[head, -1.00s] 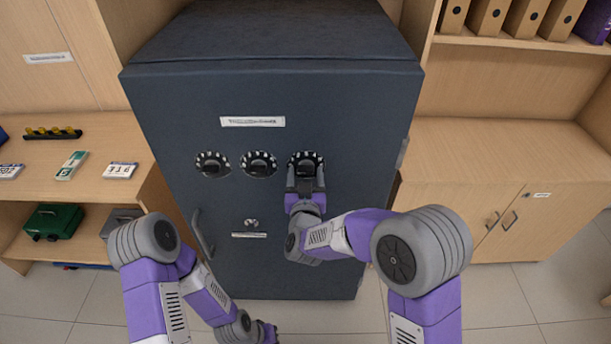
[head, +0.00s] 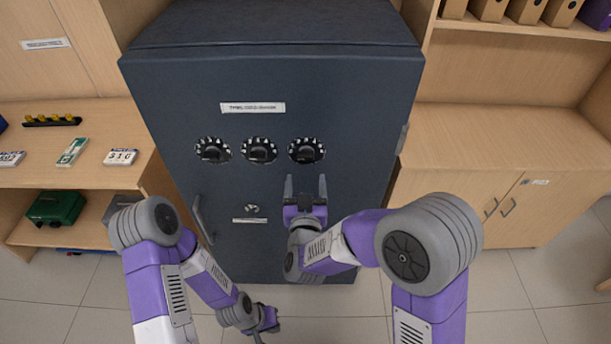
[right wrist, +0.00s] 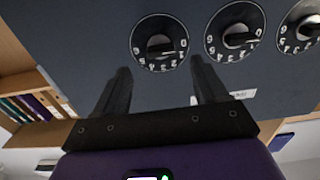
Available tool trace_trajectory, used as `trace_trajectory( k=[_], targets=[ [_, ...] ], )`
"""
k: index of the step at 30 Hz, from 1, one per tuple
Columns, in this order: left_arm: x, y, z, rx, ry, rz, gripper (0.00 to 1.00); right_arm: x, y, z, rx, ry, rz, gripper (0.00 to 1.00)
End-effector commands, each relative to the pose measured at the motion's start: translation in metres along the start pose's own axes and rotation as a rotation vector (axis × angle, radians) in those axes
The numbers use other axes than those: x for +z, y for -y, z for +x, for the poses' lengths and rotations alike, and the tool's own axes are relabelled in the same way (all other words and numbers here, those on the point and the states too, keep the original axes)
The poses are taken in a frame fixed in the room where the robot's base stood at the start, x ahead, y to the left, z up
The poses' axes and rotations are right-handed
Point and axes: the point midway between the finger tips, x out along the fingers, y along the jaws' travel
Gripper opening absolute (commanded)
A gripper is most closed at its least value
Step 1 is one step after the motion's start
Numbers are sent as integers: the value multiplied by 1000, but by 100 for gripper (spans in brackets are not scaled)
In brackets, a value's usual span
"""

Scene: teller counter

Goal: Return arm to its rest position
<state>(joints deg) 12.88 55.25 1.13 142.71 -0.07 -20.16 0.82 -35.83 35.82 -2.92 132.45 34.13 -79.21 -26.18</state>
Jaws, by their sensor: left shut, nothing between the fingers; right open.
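My right gripper (head: 306,188) is open and empty in front of the dark blue safe (head: 350,110), just below the rightmost of its three dials (head: 306,151). In the right wrist view the right gripper's fingers (right wrist: 160,88) stand apart, with that dial (right wrist: 159,43) beyond them and nothing between them. The middle dial (head: 259,151) and left dial (head: 213,150) are free of any gripper. My left gripper (head: 275,330) is low at the bottom of the head view, shut and empty, well away from the safe's controls.
The safe's handle (head: 202,219) and keyhole (head: 252,208) are left of my right gripper. A shelf (head: 95,175) at left holds small items and a green box (head: 55,208). A wooden cabinet (head: 490,150) stands at right. Tiled floor (head: 510,300) is open at the lower right.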

Motion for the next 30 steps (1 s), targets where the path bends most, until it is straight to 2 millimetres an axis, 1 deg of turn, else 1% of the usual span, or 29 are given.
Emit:
trace_trajectory(
  k=[13,15,17,20,21,23,24,26,27,29,30],
  targets=[
    [0,0,0,0,0,0,0,1,0,0,0,2,1,72],
    [0,0,0,0,0,0,0,8,-2,2,-4,24,1,72],
    [0,0,-1,0,0,0,0,24,-7,4,-13,70,4,72],
    [0,-2,-4,0,0,0,0,72,-21,5,-41,220,22,72],
    [0,-2,-5,0,0,0,0,99,-29,2,-54,303,36,72],
    [0,-3,-7,0,0,0,0,141,-42,-8,-73,445,65,72],
    [0,-3,-9,0,0,0,0,170,-50,-18,-83,546,91,72],
    [0,-4,-11,0,0,0,0,209,-62,-39,-96,697,135,72],
    [0,-4,-12,0,0,0,0,234,-69,-57,-101,800,169,72],
    [1,-5,-14,0,0,0,0,266,-78,-87,-106,952,224,72],
    [1,-6,-15,0,0,0,0,284,-83,-108,-108,1049,262,72]
  ],
)
